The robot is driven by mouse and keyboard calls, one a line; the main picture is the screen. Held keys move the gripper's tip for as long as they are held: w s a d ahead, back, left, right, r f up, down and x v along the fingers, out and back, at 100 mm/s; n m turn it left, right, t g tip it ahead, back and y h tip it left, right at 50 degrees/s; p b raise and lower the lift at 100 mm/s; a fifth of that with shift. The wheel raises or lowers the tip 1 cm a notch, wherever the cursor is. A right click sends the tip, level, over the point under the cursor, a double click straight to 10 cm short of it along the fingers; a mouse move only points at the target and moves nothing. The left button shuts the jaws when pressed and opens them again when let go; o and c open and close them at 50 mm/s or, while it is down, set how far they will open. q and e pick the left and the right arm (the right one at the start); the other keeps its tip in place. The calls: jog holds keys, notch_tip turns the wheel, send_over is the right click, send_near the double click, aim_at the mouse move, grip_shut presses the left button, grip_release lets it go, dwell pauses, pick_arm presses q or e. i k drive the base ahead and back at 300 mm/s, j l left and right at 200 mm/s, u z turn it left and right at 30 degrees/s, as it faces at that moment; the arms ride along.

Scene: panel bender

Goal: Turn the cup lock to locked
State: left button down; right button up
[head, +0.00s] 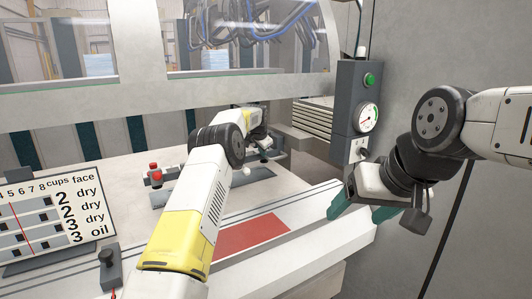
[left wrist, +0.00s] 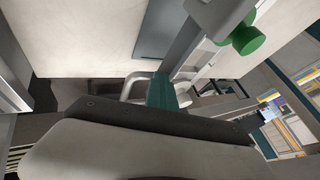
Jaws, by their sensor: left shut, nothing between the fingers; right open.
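My left gripper (head: 264,149) is at the far side of the bench, partly hidden by its own arm. Its teal fingers are shut together with nothing between them; they show in the left wrist view (left wrist: 162,92). Near it in the head view is a small pale knob (head: 247,172) by a dark plate. I cannot tell for certain which part is the cup lock. A grey control box (head: 352,105) on the wall carries a green button, a gauge and a small switch (head: 361,150). My right gripper (head: 365,212) is open and empty below that box.
A red-knobbed fitting (head: 155,172) stands on the bench left of my left arm. A sign (head: 40,220) lists cups and faces at the left. A red patch (head: 250,235) lies on the front surface. A green cylinder (left wrist: 248,38) is near the left wrist.

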aim_at(360, 151)
jog(key=k+j, duration=0.1)
jog(key=k, duration=0.75)
